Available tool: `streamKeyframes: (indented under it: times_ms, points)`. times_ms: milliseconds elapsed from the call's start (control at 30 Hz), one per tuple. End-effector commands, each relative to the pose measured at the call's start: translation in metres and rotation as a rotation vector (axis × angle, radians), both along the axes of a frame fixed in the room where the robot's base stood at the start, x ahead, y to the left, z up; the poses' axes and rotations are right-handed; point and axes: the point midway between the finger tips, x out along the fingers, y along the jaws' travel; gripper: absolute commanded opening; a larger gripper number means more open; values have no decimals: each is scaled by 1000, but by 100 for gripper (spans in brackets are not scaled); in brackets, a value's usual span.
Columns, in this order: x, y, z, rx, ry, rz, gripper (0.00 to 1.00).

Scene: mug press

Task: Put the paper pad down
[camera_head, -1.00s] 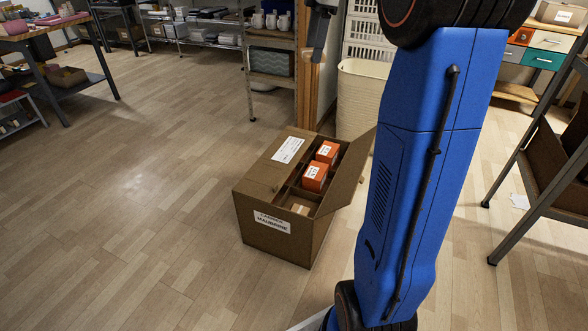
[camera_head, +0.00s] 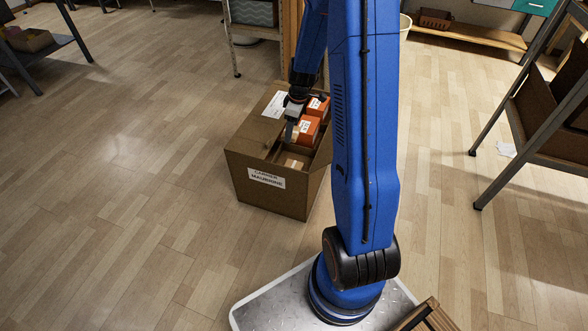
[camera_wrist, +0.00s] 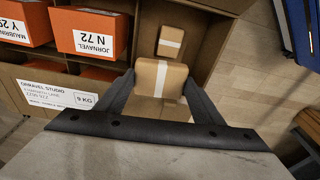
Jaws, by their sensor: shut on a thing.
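My gripper (camera_wrist: 160,80) is shut on the paper pad (camera_wrist: 160,66), a small brown block with a white band, seen between the two fingers in the wrist view. In the head view my gripper (camera_head: 290,133) is over the open cardboard box (camera_head: 245,186) on the floor; the pad is hard to make out there. In the wrist view a similar brown block with a white band (camera_wrist: 170,36) lies in a compartment of the box, just beyond the held pad. Whether the held pad touches the box floor cannot be told.
Orange cartons with white labels (camera_wrist: 90,32) fill compartments to the left in the wrist view, beside the box's dividers. One box flap stands open. A metal-legged table (camera_head: 540,130) is at the right. The wooden floor left of the box is clear.

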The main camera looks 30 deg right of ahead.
Motion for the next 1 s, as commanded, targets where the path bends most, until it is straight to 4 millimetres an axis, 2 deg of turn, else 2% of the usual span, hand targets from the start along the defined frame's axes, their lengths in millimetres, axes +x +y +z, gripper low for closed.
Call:
streamKeyframes:
  times_ms: [33,100,233,600,767,1000]
  points:
    - [-10,1,-15,2,5,-18,41]
    - [-19,2,-27,1,2,-41,41]
    - [-28,3,-42,1,1,-61,41]
    - [-29,4,-93,1,1,-64,41]
    - [-28,3,-102,1,-2,-64,41]
    - [-29,4,-130,2,2,-63,41]
